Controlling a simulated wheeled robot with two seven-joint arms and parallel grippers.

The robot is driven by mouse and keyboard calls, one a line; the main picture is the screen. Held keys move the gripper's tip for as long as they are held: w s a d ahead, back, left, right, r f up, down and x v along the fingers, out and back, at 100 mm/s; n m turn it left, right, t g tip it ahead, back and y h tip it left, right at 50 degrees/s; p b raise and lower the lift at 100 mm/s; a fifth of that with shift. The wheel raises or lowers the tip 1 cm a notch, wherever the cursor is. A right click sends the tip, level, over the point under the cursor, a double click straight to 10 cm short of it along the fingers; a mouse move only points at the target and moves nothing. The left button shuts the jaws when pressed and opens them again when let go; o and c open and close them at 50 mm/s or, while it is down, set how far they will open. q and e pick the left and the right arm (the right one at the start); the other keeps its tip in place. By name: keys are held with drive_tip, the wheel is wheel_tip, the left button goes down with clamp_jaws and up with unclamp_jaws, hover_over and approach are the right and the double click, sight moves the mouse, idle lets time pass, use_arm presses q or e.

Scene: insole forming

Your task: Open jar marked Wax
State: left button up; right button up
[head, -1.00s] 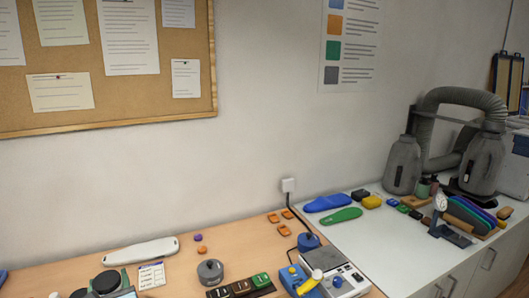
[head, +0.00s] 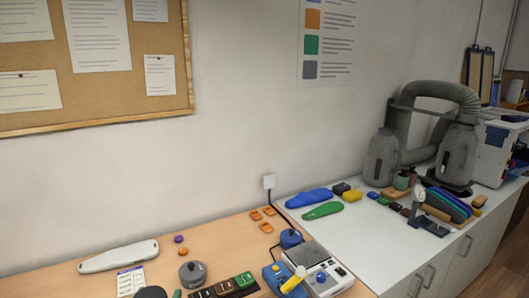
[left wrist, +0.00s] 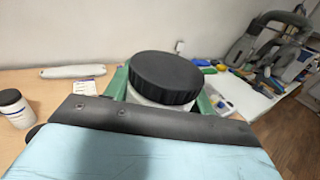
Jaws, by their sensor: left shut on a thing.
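A jar with a wide black ribbed lid (left wrist: 166,78) stands in the middle of the left wrist view, with a strip of its pale body (left wrist: 158,102) below the lid. My left gripper (left wrist: 162,98) is shut on this jar, with a green finger on each side just below the lid. The lid sits on the jar. In the head view only the dark lid top (head: 150,292) and a bit of green finger show at the bottom edge. No label on this jar is visible. My right gripper is not in view.
Another white jar with a dark lid (left wrist: 14,108) stands at the left of the wrist view. A grey weight-like knob (head: 193,272), a blue-and-white device (head: 320,275) and a long white object (head: 118,256) lie on the wooden bench. The white counter (head: 370,240) has free room in front.

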use_arm(q)
wheel_tip(320, 180, down, 15)
drive_tip(key=b, duration=1.5)
drive_tip(key=shift+a+r, duration=0.1)
